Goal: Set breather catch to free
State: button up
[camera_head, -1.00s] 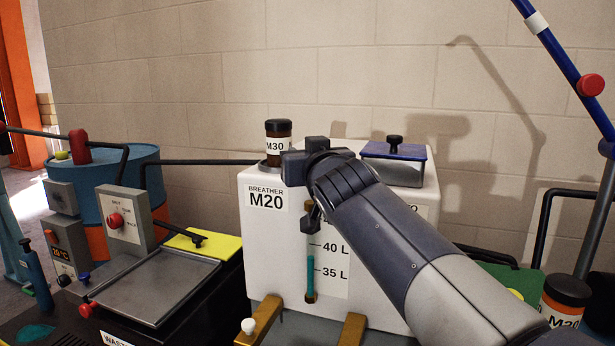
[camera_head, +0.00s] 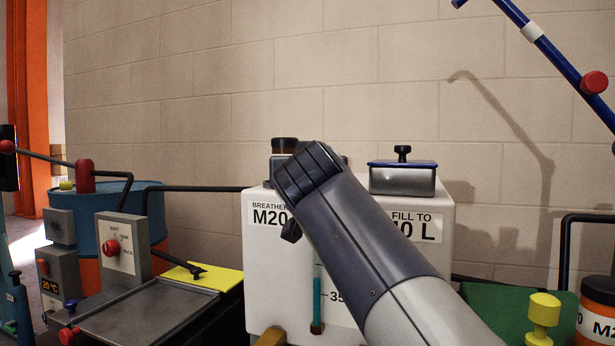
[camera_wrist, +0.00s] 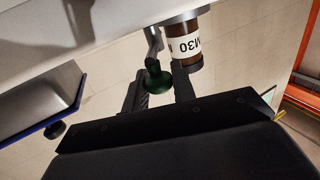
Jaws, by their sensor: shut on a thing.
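The breather, a brown bottle with an M30 label (camera_wrist: 187,45), sits on the white tank (camera_head: 265,270). In the wrist view a small dark-green knob on a grey lever (camera_wrist: 157,79), which looks like the catch, is beside the bottle. My gripper (camera_wrist: 160,72) has its two dark fingers on either side of this knob and is shut on it. Its inner contact is partly hidden. In the head view my arm hides the fingers and the catch. The tank's breather label reads M20.
A blue-edged lidded filler box (camera_head: 403,178) stands on the tank to the right of my arm. A blue drum (camera_head: 112,205), a grey control box (camera_head: 122,245) and a flat tray (camera_head: 150,305) are at the left. A blue pole (camera_head: 555,55) rises at the right.

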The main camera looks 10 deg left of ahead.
jog(key=shift+a+f+m+h, duration=0.2)
jog(key=shift+f+m+h, duration=0.1)
jog(key=shift+h, duration=0.3)
jog(key=shift+s+a+m+h+b, duration=0.1)
jog(key=shift+a+m+h+b, duration=0.15)
jog(key=shift+m+h+b, duration=0.25)
jog(key=m+h+p, duration=0.2)
jog(key=h, duration=0.1)
jog(key=a+m+h+p, duration=0.1)
jog(key=m+h+p, duration=0.1)
jog(key=h, duration=0.1)
jog(key=a+r+m+h+p, duration=0.1)
jog(key=h+p, duration=0.1)
jog(key=h, duration=0.1)
jog(key=shift+m+g+p, duration=0.3)
jog(key=shift+m+g, duration=0.1)
jog(key=shift+f+h, duration=0.1)
jog(key=shift+h, duration=0.3)
jog(key=o, duration=0.9)
